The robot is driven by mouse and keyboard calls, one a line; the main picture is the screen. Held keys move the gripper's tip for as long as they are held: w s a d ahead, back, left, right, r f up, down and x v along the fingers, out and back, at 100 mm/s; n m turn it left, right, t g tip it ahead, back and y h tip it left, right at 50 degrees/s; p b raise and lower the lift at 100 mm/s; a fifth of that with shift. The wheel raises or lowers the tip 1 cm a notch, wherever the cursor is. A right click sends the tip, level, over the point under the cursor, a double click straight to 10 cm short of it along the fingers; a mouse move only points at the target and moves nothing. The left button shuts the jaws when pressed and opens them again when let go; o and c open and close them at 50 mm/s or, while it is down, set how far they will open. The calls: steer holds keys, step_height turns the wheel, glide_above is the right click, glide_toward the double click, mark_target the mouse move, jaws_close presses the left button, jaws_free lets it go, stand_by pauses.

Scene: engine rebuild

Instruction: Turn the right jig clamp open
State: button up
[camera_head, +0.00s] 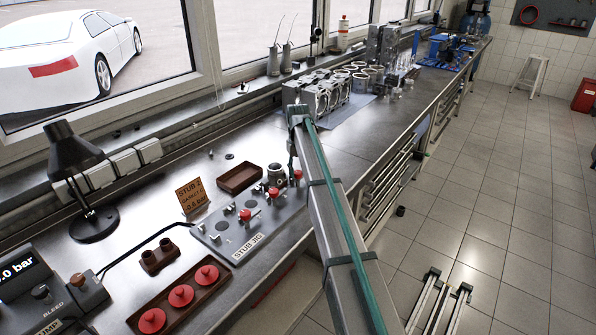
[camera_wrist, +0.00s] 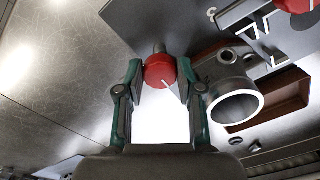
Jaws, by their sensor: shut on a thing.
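The right jig clamp has a red round knob (camera_wrist: 158,72) with a white line on its face. In the wrist view it sits between the two teal-edged fingers of my gripper (camera_wrist: 161,78), which is shut on it. In the head view this knob (camera_head: 298,174) is at the right end of the grey stub jig (camera_head: 212,238), below my gripper (camera_head: 292,163), whose fingers are hard to make out there. A metal stub (camera_wrist: 234,100) with an open round end stands right beside the knob. Another red knob (camera_wrist: 296,4) shows at the wrist view's top edge.
A brown tray (camera_head: 240,178) lies behind the jig and a gauge card (camera_head: 191,195) stands at its left. A tray with red caps (camera_head: 181,296) and a brown two-hole block (camera_head: 160,256) lie nearer. An engine block (camera_head: 318,95) stands farther along the bench.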

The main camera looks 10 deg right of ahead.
mark_target(298, 172)
stand_by(0.3)
steer(key=o, duration=1.2)
steer(key=shift+c, duration=0.2)
step_height(298, 172, up, 12)
